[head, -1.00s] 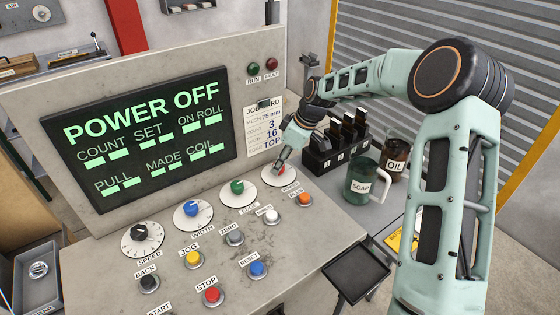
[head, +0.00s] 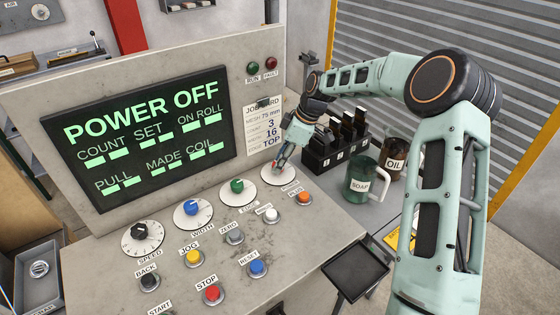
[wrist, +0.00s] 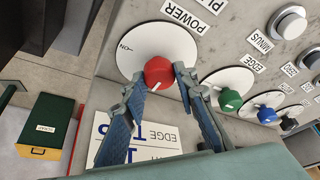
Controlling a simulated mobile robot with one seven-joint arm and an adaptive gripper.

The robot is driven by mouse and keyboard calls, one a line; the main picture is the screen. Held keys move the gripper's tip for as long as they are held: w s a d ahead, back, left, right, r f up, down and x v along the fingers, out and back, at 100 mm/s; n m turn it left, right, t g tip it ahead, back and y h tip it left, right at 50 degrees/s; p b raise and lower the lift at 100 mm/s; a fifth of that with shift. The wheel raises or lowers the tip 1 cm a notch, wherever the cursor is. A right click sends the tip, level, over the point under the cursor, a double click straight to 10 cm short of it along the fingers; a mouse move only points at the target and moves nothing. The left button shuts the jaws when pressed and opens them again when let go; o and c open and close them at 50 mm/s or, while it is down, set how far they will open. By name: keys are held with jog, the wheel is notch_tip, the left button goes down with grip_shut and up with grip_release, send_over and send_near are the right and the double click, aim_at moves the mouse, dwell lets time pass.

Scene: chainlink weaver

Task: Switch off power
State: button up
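The console screen (head: 145,135) reads POWER OFF. The red power knob (wrist: 158,72) sits on a white dial (wrist: 180,45) marked POWER, with ON at its left edge in the wrist view. In the head view, my gripper (head: 278,163) is over the dial (head: 284,173) at the panel's right end and mostly hides the knob.
Green (head: 237,186), blue (head: 191,208) and black (head: 139,231) knobs stand left of the power dial. Several push buttons lie in front, including a red STOP button (head: 213,294). A soap mug (head: 361,182) and an oil mug (head: 394,157) stand right of the console.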

jog(key=o, duration=0.4)
jog(key=shift+o, duration=0.2)
jog(key=v, duration=1.2)
